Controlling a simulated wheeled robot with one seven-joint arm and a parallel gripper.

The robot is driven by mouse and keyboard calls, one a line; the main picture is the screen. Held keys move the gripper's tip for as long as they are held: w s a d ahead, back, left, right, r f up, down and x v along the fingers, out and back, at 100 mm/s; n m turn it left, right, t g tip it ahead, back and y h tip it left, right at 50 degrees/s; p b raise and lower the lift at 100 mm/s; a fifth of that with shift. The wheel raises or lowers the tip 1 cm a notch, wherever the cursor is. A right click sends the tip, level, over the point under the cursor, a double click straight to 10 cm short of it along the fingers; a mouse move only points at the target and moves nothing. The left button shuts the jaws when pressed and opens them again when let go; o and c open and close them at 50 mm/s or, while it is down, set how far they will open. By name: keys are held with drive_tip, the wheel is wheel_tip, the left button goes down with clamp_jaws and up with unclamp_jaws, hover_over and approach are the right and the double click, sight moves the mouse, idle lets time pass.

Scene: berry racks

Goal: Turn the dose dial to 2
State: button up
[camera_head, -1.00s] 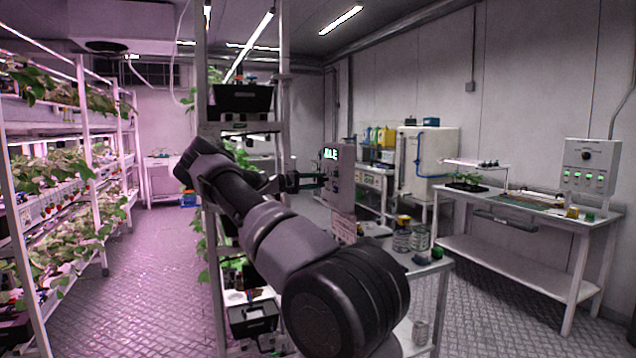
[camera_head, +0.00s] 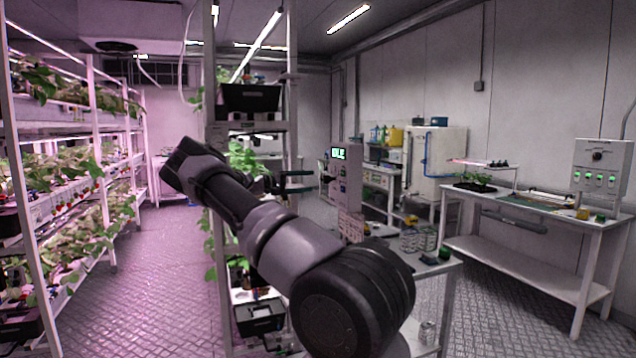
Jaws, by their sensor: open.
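A pale control box (camera_head: 353,205) with a lit green display (camera_head: 338,153) stands just right of the middle, on the near bench. A small dark knob (camera_head: 325,178) sticks out from its left side; it looks like the dose dial, but its setting is too small to read. My gripper (camera_head: 312,182) is open and empty, its two fingers pointing right at the knob with a small gap between. The arm reaches in from the lower middle.
A plant rack post (camera_head: 292,100) stands close behind my gripper. Jars (camera_head: 412,240) sit on the bench right of the box. Another panel with a black knob (camera_head: 597,155) is at the far right. The left aisle floor is free.

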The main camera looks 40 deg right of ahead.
drive_tip(key=shift+v, duration=1.5)
drive_tip(key=s+a+m+t+y, duration=0.1)
drive_tip(key=s+a+m+y, duration=0.15)
drive_tip(key=s+y, duration=0.9)
drive_tip(key=s+a+r+n+t+y, duration=0.1)
drive_tip(key=s+a+r+t+y, duration=0.1)
drive_tip(key=s+a, duration=0.7)
drive_tip(key=s+a+r+n+t+y, duration=0.1)
drive_tip(key=s+a+r+t+y, duration=0.2)
drive_tip(key=s+a, duration=0.7)
drive_tip(key=s+a+r+n+t+y, duration=0.1)
drive_tip(key=s+a+r+t+y, duration=0.2)
drive_tip(key=s+a, duration=0.7)
drive_tip(key=a+r+t, duration=0.2)
drive_tip(key=a+r, duration=0.1)
drive_tip(key=a, duration=0.1)
drive_tip(key=shift+r, duration=0.35)
drive_tip(key=shift+n, duration=0.25)
